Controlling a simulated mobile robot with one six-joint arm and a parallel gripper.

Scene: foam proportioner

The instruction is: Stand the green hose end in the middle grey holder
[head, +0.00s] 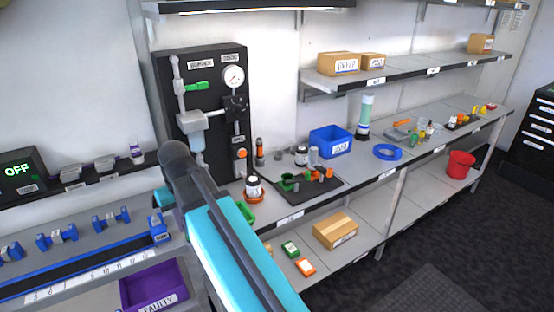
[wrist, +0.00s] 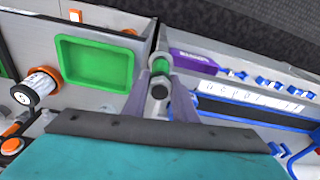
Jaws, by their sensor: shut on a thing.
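In the wrist view my gripper (wrist: 160,80) is shut on a slim grey piece with a green band, the green hose end (wrist: 160,69). The green band shows between the two fingers. In the head view my arm hides the fingers and the held piece. An upright grey piece with an orange top (head: 259,152) stands at the back of the bench, right of the black panel. A small grey piece (head: 278,155) stands just right of it. I cannot tell which is the middle grey holder.
A green tray (wrist: 95,63) lies left of my gripper in the wrist view; a purple bin (wrist: 193,60) lies to its right. In the head view a black panel (head: 215,65) with a gauge rises behind the bench. A dark mat (head: 305,195) holds several small parts.

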